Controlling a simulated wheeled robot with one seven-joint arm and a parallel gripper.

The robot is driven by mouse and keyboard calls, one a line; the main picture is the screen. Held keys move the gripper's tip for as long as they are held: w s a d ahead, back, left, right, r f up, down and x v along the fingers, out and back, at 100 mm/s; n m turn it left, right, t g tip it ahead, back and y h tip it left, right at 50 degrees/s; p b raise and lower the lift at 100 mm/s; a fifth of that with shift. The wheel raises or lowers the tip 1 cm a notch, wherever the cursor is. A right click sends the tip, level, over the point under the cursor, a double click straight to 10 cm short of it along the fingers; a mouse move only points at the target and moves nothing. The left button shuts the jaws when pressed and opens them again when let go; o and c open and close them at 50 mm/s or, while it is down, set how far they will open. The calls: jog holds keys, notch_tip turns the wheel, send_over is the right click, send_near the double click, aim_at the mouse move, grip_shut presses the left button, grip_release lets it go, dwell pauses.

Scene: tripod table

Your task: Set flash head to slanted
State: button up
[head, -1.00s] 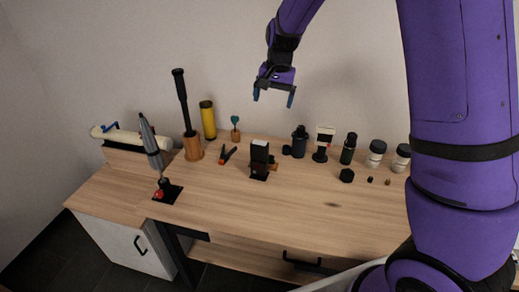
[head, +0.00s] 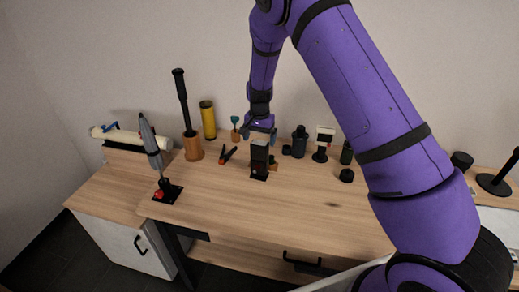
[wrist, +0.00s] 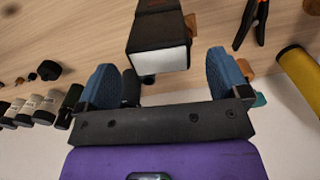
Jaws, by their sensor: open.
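The flash (head: 259,158) is a black upright block on a small dark base on the wooden table, near the middle. Its head looks straight up rather than slanted. In the wrist view its black head (wrist: 158,25) ends in a pale face, with an orange-brown part beside it. My gripper (head: 259,133) is open right above the flash, pointing down. In the wrist view the blue fingertips (wrist: 165,72) stand apart on either side of the flash head's end, with gaps on both sides. I cannot tell whether they overlap it in height. No contact shows.
A black canister (head: 299,141) and a white-faced device (head: 323,143) are close on the right. The tabletop in front (head: 260,212) is clear.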

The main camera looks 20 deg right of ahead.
aim_at(258, 155)
jog(key=shift+f, duration=2.6)
jog(key=shift+c, duration=0.4)
jog(key=c, duration=0.9)
jog(key=shift+o, duration=0.2)
jog(key=shift+s, duration=0.1)
jog(key=t+h, duration=0.1)
jog(key=s+a+t+h, duration=0.1)
jog(key=t, duration=0.1)
jog(key=shift+s+a+f+t+h, duration=0.2)
jog(key=shift+s+t+h, duration=0.1)
jog(key=shift+t+h, duration=0.6)
jog(key=shift+s+a+f+t+h, duration=0.1)
jog(key=shift+s+f+t+h, duration=0.15)
jog(key=shift+t+h, duration=0.6)
jog(key=shift+t, duration=0.35)
